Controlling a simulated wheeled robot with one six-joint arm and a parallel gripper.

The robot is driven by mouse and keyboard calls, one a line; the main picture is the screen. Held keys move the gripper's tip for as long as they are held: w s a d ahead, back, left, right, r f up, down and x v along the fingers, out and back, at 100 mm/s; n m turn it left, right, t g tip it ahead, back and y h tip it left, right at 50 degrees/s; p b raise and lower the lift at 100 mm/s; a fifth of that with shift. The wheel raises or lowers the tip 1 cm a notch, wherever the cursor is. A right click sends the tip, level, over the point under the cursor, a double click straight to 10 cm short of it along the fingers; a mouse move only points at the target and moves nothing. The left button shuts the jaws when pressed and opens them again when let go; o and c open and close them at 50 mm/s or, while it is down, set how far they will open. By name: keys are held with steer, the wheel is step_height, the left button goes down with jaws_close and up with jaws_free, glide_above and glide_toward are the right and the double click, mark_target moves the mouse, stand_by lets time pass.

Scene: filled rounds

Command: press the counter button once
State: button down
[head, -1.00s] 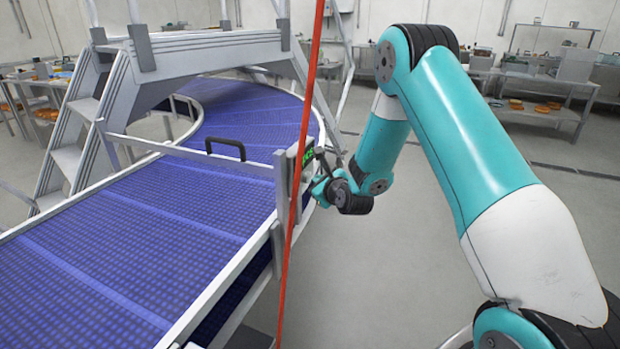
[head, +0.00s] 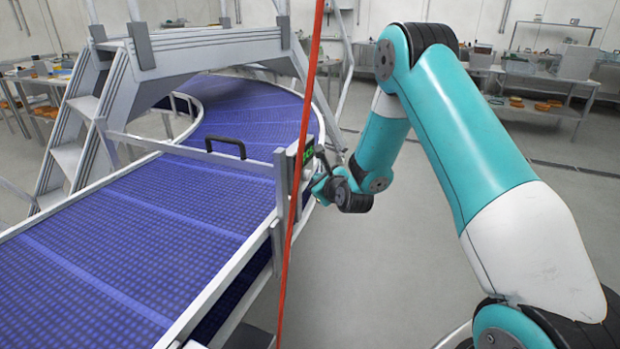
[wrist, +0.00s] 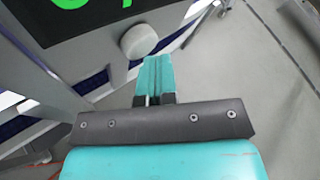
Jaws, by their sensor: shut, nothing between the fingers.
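The counter (head: 308,154) is a small dark box with green lit digits, mounted at the rail of the blue conveyor; the digits are too small to read in the head view. In the wrist view its dark panel (wrist: 100,27) shows at the top left, with the green digits cut off by the frame edge. The round white button (wrist: 138,41) sits beside the digits at the panel's edge. My gripper (wrist: 152,61) is shut and empty, its fingertips just below the button in the wrist view. I cannot tell whether they touch it. In the head view the fingertips are partly hidden.
The blue conveyor (head: 130,245) curves along the left, with a metal rail and a black handle (head: 225,146). A grey step platform (head: 205,50) spans it. A red-orange cable or pole (head: 298,190) crosses the head view in front of the counter.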

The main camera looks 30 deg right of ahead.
steer(key=shift+s+d, duration=0.4)
steer(key=shift+s, duration=0.1)
steer(key=shift+b, duration=0.3)
steer(key=s+d+b, duration=0.1)
steer(key=s+b, duration=0.1)
steer(key=s+d+b, duration=0.2)
stand_by(0.8)
